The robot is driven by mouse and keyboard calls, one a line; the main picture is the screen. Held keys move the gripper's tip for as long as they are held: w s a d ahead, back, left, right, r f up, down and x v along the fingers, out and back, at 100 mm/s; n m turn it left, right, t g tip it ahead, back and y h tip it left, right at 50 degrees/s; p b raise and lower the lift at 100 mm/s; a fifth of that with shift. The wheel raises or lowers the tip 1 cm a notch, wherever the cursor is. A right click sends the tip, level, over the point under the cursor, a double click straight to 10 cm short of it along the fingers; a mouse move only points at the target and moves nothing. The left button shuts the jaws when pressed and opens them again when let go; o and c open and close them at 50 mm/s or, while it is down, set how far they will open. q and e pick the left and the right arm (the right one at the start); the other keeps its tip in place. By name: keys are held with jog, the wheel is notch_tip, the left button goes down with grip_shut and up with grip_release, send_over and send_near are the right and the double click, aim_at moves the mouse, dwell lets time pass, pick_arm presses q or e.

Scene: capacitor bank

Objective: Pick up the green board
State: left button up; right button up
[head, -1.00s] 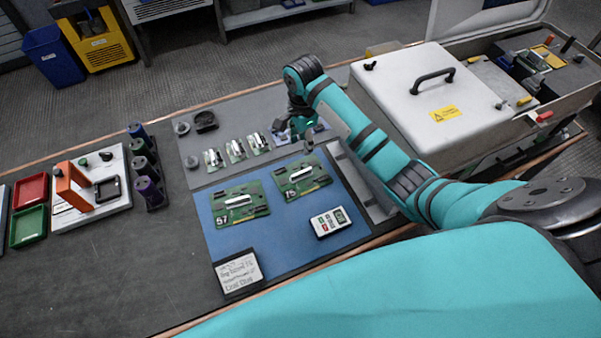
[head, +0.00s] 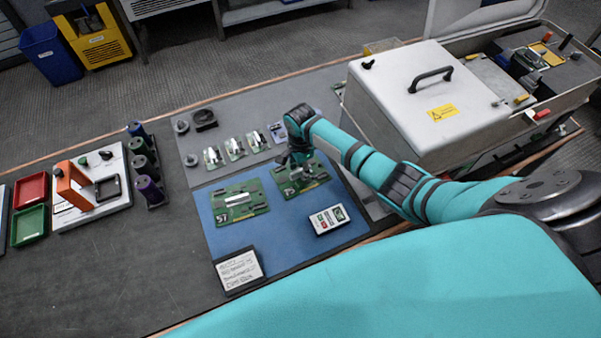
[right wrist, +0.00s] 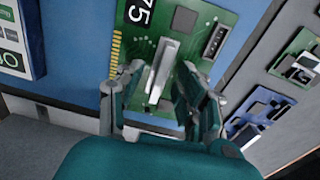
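Two green boards lie flat on the blue mat (head: 222,232). The left green board (head: 240,203) lies clear of my arm. The right green board (head: 312,180) is partly hidden by my right gripper (head: 296,160), which points down over it. In the right wrist view the green board (right wrist: 185,45) carries a raised pale bar (right wrist: 163,65) and a white number label. My right gripper (right wrist: 160,88) is open there, one finger on each side of the bar, with gaps between. I cannot tell whether the fingers touch the board. My left gripper is not in view.
A white meter (head: 329,219) and a note card (head: 239,269) lie near the mat's front edge. Several small boards (head: 234,148) lie behind the mat. A lidded white box (head: 425,100) stands at the right. The bench at left front is clear.

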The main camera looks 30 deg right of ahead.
grip_shut()
jog(key=shift+r, duration=0.1)
dwell(0.5)
